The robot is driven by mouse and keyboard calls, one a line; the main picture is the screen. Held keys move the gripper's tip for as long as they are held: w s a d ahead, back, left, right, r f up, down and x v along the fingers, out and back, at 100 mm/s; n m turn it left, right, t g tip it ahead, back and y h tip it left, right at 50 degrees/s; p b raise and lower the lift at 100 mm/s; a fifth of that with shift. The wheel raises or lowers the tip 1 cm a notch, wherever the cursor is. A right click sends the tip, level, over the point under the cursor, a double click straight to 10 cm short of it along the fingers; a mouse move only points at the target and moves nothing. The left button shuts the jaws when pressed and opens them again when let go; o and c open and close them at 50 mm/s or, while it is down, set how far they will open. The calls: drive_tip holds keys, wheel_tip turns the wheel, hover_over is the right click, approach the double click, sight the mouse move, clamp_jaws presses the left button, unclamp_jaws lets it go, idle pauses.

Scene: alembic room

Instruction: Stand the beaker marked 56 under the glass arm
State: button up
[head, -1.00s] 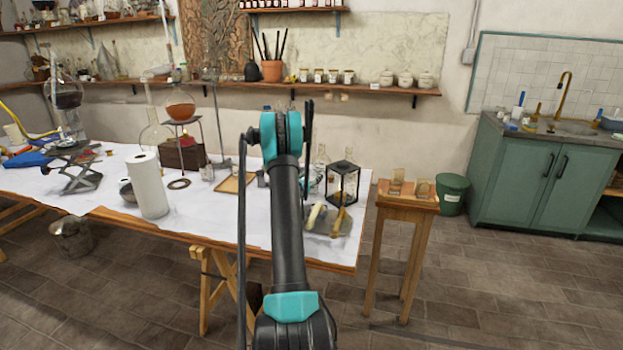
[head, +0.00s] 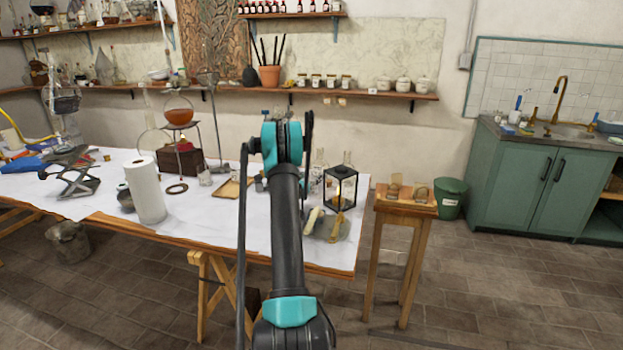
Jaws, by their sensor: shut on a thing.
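My arm rises through the middle of the head view and hides part of the table. My gripper is not visible; the arm's upper joint covers whatever lies behind it. A small clear glass vessel (head: 205,176) stands on the white-covered table, left of my arm. No number can be read on it, so I cannot tell whether it is the beaker marked 56. A round flask of orange liquid (head: 178,116) sits on a tripod behind it. Thin glass tubing (head: 165,22) shows above the flask; I cannot tell whether it is the glass arm.
The table (head: 205,215) also holds a paper roll (head: 147,190), a wooden tray (head: 232,187), a black lantern (head: 340,187) and a lab jack (head: 75,180). A wooden stand (head: 405,208) is to the right. The floor right of it is largely clear.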

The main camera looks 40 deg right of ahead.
drive_tip(key=shift+f, duration=0.35)
idle(0.8)
drive_tip(key=o, duration=1.3)
drive_tip(key=shift+c, duration=0.2)
drive_tip(key=shift+o, duration=0.2)
drive_tip(key=shift+o, duration=1.4)
drive_tip(key=shift+a, duration=0.15)
drive_tip(key=shift+v, duration=4.9)
drive_tip(key=shift+s, duration=0.1)
